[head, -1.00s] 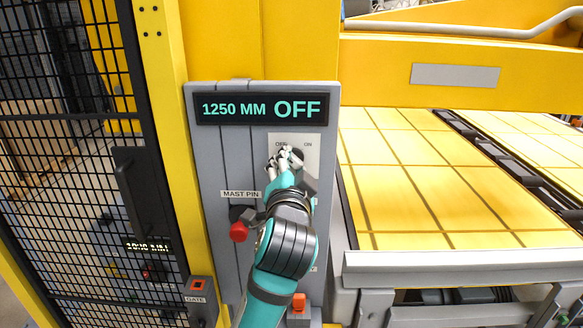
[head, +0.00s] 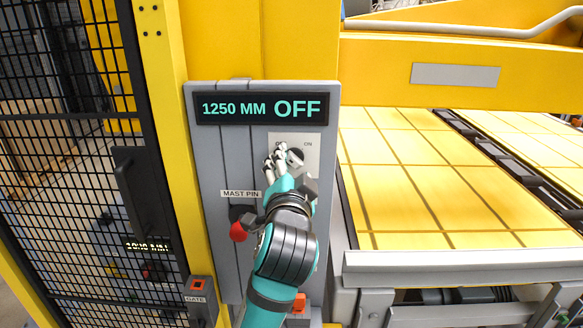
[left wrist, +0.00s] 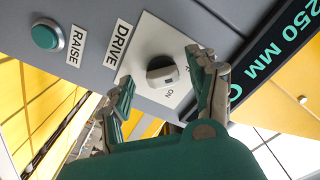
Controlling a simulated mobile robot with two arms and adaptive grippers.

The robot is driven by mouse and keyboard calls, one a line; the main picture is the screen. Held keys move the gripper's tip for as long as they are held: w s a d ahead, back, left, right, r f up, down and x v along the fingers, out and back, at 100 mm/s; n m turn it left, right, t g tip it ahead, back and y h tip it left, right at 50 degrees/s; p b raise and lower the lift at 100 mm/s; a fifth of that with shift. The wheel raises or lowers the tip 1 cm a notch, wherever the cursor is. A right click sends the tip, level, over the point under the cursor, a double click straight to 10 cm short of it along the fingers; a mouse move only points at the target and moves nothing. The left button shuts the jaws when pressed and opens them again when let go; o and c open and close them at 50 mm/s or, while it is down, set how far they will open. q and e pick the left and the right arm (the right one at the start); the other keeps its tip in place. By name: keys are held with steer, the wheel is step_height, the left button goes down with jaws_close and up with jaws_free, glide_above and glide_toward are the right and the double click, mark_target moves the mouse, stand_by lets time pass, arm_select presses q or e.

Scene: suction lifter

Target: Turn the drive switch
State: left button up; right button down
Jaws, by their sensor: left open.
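The drive switch (head: 297,157) is a dark round knob on a white plate, with OFF and ON marks, on the grey control panel (head: 213,160). In the left wrist view the knob (left wrist: 160,71) has a light grey grip, and the plate is labelled DRIVE. My left gripper (head: 275,157) is at the plate, just left of the knob in the head view. Its fingers (left wrist: 168,78) are open and spread to either side of the knob in the wrist view; I cannot tell whether they touch it. The display (head: 262,109) reads 1250 MM OFF. My right gripper is out of view.
A red-ended mast pin knob (head: 238,231) sits below left of the switch. A green RAISE button (left wrist: 46,37) is beside the DRIVE plate. A black mesh gate (head: 70,130) stands left, and a yellow gridded platform (head: 400,175) lies right.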

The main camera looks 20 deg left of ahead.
arm_select(q)
steer(key=v, duration=0.6)
steer(key=shift+s, duration=0.3)
steer(key=shift+f, duration=0.1)
